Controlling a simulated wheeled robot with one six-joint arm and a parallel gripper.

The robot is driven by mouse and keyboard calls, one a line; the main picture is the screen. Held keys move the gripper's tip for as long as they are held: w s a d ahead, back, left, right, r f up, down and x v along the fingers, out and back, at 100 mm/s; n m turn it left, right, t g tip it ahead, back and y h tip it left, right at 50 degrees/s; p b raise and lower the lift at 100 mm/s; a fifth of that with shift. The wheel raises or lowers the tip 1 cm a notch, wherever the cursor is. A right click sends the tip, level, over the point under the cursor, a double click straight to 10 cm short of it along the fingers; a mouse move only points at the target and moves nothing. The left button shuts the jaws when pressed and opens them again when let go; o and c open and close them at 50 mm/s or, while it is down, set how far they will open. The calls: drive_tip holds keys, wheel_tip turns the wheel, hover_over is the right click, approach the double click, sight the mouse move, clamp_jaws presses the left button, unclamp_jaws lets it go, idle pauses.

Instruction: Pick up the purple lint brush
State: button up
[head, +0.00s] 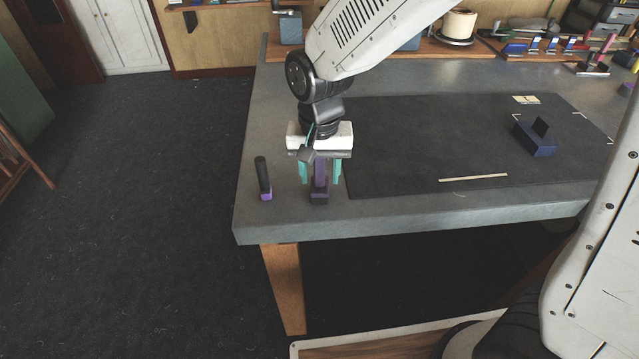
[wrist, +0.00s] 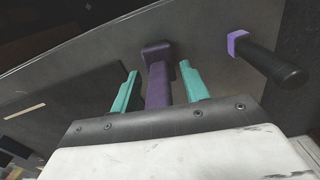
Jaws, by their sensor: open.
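The dark purple lint brush (head: 319,197), with a long handle and a wider block at its end, stands upright near the front left corner of the workbench. My gripper (head: 320,184) is above it, pointing down, with its teal fingers open on either side of the handle. In the wrist view the brush (wrist: 157,88) lies between the two fingers of my gripper (wrist: 159,70), with a visible gap on each side. The upper part of the handle is hidden by the gripper body.
A black-handled tool with a bright purple base (head: 265,182) stands close by on the left, also in the wrist view (wrist: 270,60). The grey workbench (head: 400,208) carries a dark mat (head: 420,135), a thin strip (head: 473,178) and a dark blue block (head: 536,142) further right.

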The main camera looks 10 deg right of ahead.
sight(320, 186)
clamp_jaws()
drive_tip(key=shift+r, duration=0.5)
drive_tip(key=r, duration=0.2)
drive_tip(key=shift+s+r, duration=0.25)
drive_tip(key=shift+r, duration=0.15)
drive_tip(key=s+d+r, duration=0.1)
drive_tip(key=s+d, duration=0.2)
drive_tip(key=s, duration=1.2)
drive_tip(key=shift+s, duration=0.15)
